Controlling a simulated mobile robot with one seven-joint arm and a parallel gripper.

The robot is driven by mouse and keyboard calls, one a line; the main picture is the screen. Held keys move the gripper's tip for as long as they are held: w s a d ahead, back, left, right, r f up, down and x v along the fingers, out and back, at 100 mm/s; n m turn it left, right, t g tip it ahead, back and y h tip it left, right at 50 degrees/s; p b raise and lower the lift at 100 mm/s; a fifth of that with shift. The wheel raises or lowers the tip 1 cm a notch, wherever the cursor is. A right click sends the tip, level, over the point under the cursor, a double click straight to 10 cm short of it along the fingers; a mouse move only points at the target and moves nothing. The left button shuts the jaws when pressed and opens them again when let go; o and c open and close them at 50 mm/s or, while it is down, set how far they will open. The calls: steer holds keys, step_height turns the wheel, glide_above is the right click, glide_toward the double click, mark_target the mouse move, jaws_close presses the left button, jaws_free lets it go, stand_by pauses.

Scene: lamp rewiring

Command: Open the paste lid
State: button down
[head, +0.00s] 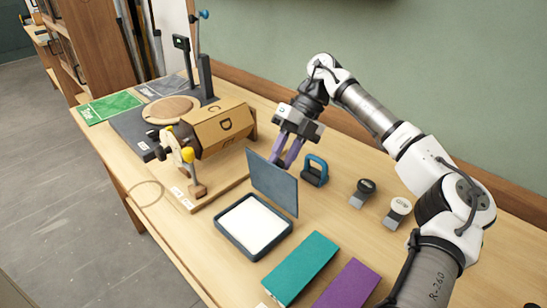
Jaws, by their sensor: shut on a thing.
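The paste tray (222,232) is a shallow dark box on the table, with white paste (253,224) showing inside it. Its blue-grey paste lid (272,187) stands roughly upright along the tray's far right edge, so the paste is uncovered. My gripper (284,161) comes down from above with purple fingers at the lid's upper edge and is shut on the lid. The fingertips are partly hidden behind the lid.
Two small round-topped items (362,193) (396,212) stand farther right. Teal (300,268) and purple (347,285) blocks lie in front. A wooden stand with a cardboard-coloured drum (222,132) is at left.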

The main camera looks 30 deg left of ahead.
steer(key=shift+w+d+f+g+p, duration=0.35)
steer(key=shift+w+f+g, duration=0.35)
steer(key=shift+f, duration=0.1)
steer(key=shift+w+d+f+g+p, duration=0.3)
steer(key=shift+w+f+g, duration=0.4)
steer(key=shift+f, duration=0.05)
steer(key=c, duration=1.2)
jaws_free()
steer(key=shift+y, duration=0.3)
steer(key=shift+o, duration=0.2)
steer(key=shift+w, duration=0.1)
steer(key=p+v, duration=0.5)
steer(key=v, duration=0.3)
steer(key=shift+s+r, duration=0.3)
steer(key=shift+r, duration=0.05)
